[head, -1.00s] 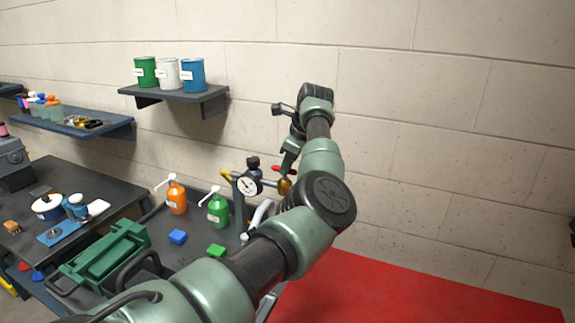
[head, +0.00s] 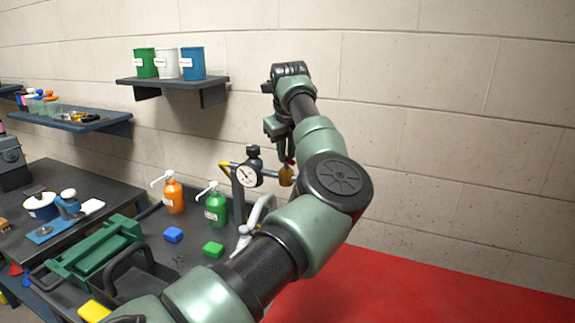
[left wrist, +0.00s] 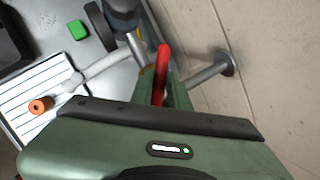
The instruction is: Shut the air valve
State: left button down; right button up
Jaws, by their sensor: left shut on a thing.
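The air valve is a brass body (head: 286,176) on a pipe against the wall, beside a round white gauge (head: 247,175). Its red lever (left wrist: 162,66) shows in the left wrist view between my left gripper's fingers (left wrist: 172,88). In the head view my left gripper (head: 286,150) points down over the valve and hides most of the lever. The left gripper is shut on the red lever. My right gripper is not in view.
Green (head: 216,206) and orange (head: 173,194) pump bottles stand left of the gauge. A grey faucet-like spout (head: 255,217) is close below. A shelf with three cans (head: 168,64) is on the wall at upper left. The wall behind is bare to the right.

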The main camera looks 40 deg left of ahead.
pick_arm(q)
jog(key=m+b, duration=0.1)
jog(key=m+h+b, duration=0.1)
jog(key=m, duration=0.1)
jog(key=shift+s+a+f+t, duration=0.1)
jog(key=shift+f+t, duration=0.15)
jog(key=shift+t, duration=0.15)
jog(key=m+h+b, duration=0.1)
jog(key=m, duration=0.1)
jog(key=shift+a+r+m+t, duration=0.1)
jog(key=shift+a+m+t, duration=0.05)
jog(key=shift+m+t, duration=0.2)
jog(key=shift+s+a+m+h, duration=0.1)
jog(key=shift+m+h, duration=0.5)
jog(key=shift+m, duration=0.65)
jog(key=shift+a+r+m+h, duration=0.1)
jog(key=shift+m+h, duration=0.4)
jog(key=shift+m, duration=0.7)
jog(key=c, duration=1.4)
grip_release()
jog(key=shift+o, duration=0.2)
